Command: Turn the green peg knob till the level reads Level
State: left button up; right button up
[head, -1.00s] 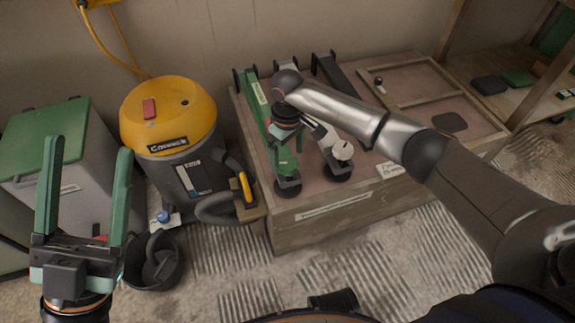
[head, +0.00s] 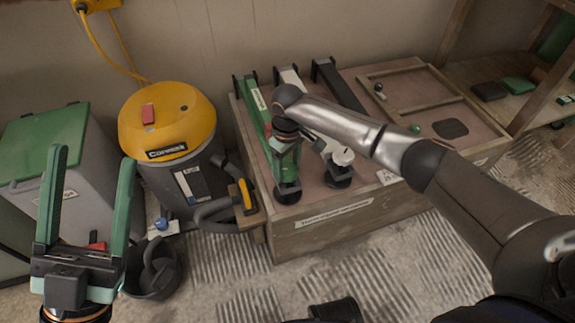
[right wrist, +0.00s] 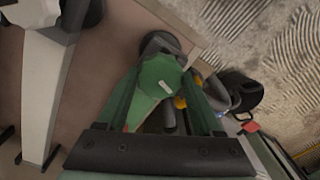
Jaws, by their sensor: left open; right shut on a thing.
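A green beam (head: 252,103) lies on the wooden bench, with a round black foot (head: 288,193) at its near end. The green peg knob (right wrist: 158,77) shows in the right wrist view, with a pale mark on its top. My right gripper (head: 285,166) is above the near end of the green beam and is shut on the knob, which lies between its fingers. The arm and fingers hide most of the knob in the head view. My left gripper (head: 86,200) is open and empty at the left, away from the bench. No level reading can be made out.
A white beam with a white knob (head: 343,156) stands close beside, then a black beam (head: 340,85). A yellow vacuum (head: 168,120) and a black bucket (head: 152,278) stand left of the bench (head: 330,227). A wooden frame (head: 420,75) lies at right.

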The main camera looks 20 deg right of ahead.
jog(key=c, duration=0.5)
jog(key=shift+r+n+p, duration=0.2)
jog(key=shift+n+p, duration=0.2)
jog(key=shift+p, duration=0.4)
jog(key=n+p, duration=0.2)
jog(key=p, duration=0.1)
jog(key=shift+n+p, duration=0.35)
jog(key=shift+n, duration=0.55)
jog(key=n+p, duration=0.2)
jog(key=n, duration=0.1)
jog(key=shift+f+n, duration=0.1)
jog(key=shift+n, duration=0.2)
pick_arm(q)
notch_tip(320, 180, up, 8)
jog(key=shift+s+a+r+m+p, duration=0.2)
jog(key=shift+a+m+p, duration=0.1)
jog(key=shift+a+p, duration=0.1)
pick_arm(e)
jog(key=n, duration=0.5)
jog(key=shift+a+f+n, duration=0.1)
jog(key=shift+n, duration=0.2)
